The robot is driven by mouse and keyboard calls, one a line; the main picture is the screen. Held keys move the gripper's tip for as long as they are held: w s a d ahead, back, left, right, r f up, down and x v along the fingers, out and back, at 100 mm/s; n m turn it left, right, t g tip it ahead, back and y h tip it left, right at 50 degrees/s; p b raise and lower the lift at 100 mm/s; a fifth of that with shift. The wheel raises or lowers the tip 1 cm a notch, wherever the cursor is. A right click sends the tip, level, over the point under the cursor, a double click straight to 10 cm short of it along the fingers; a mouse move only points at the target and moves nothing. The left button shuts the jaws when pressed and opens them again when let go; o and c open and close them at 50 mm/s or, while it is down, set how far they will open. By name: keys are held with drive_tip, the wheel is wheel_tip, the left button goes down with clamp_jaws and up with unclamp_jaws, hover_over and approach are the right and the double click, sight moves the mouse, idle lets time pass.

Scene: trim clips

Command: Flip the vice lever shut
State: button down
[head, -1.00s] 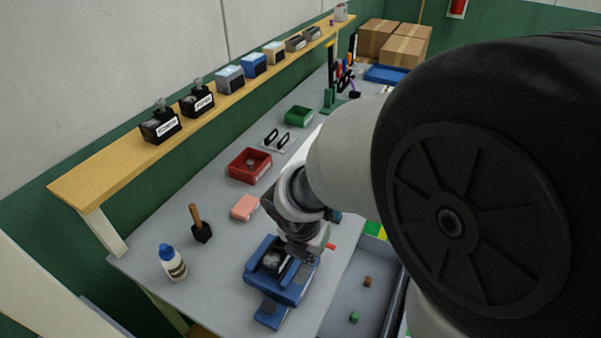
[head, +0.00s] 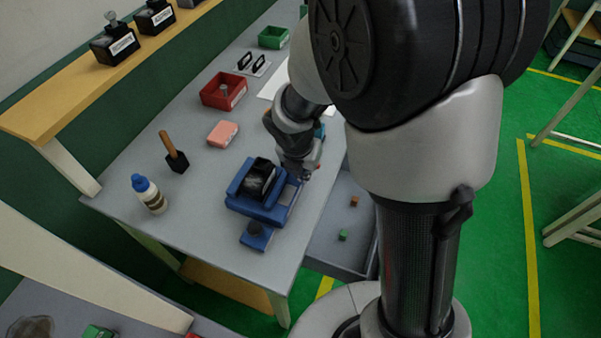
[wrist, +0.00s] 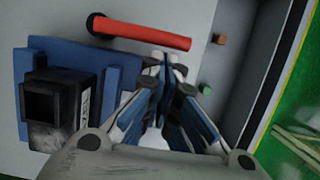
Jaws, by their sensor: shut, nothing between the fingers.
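The blue vice (head: 245,208) stands near the bench's front edge, with a dark block (head: 259,178) between its jaws. In the wrist view the vice (wrist: 110,90) is at the left and the dark block (wrist: 62,105) sits in it. The red lever (wrist: 145,34) runs from a black pivot at the vice's upper right out to the right, past the vice body. My gripper (wrist: 166,68) is shut and empty, its fingertips just below the lever in the picture; whether they touch it I cannot tell. In the head view my gripper (head: 304,174) is at the vice's right side.
A white bottle with a blue cap (head: 149,194), a wooden-handled tool (head: 174,152), a pink block (head: 222,134) and a red bin (head: 223,91) stand on the bench left of and behind the vice. A grey tray (head: 325,250) with small cubes lies at the right.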

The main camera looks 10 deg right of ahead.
drive_tip(key=shift+d+p, duration=0.15)
drive_tip(key=shift+p, duration=0.15)
drive_tip(key=shift+w+d+n+p, duration=0.15)
drive_tip(key=shift+d+n+p, duration=0.05)
drive_tip(key=shift+n+p, duration=0.25)
